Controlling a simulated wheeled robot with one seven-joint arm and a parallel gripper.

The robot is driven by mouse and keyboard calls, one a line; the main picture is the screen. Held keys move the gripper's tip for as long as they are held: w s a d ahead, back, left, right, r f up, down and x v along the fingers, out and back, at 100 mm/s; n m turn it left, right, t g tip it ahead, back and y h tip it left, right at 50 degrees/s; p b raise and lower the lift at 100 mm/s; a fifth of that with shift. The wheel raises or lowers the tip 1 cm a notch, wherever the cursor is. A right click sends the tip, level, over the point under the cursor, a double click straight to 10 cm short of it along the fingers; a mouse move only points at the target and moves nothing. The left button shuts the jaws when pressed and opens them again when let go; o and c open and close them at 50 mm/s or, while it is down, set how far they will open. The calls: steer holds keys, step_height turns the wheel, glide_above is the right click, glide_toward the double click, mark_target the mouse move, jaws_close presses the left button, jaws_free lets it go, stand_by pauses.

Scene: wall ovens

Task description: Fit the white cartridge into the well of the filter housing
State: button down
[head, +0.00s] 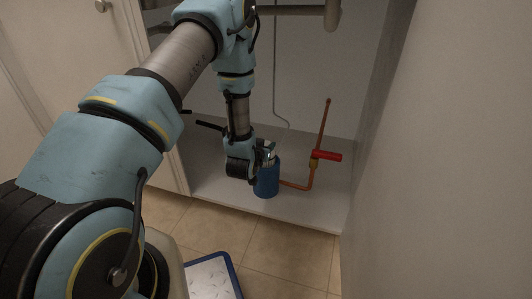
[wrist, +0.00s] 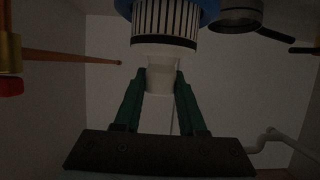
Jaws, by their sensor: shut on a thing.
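The filter housing (head: 266,180) is a blue upright cylinder on the cabinet floor. In the wrist view a blue part of it (wrist: 208,10) shows behind the cartridge at the top edge. The white cartridge (wrist: 166,24) has a ribbed body with dark stripes and a pale neck. My gripper (wrist: 160,82) has its green fingers shut on that neck. In the head view my gripper (head: 268,153) is right over the housing's top. The well is hidden behind the cartridge and fingers, so I cannot tell how far the cartridge is inside it.
A copper pipe (head: 310,180) with a red valve handle (head: 327,156) stands right of the housing. A grey pipe (head: 300,10) crosses above. A dark round object (wrist: 238,18) shows in the wrist view. A blue-edged tray (head: 210,276) lies on the tiles. The cabinet wall bounds the right.

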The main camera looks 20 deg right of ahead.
steer(key=shift+f, duration=1.1)
steer(key=shift+f+b, duration=0.2)
steer(key=shift+b, duration=0.15)
steer(key=shift+c, duration=2.4)
jaws_free()
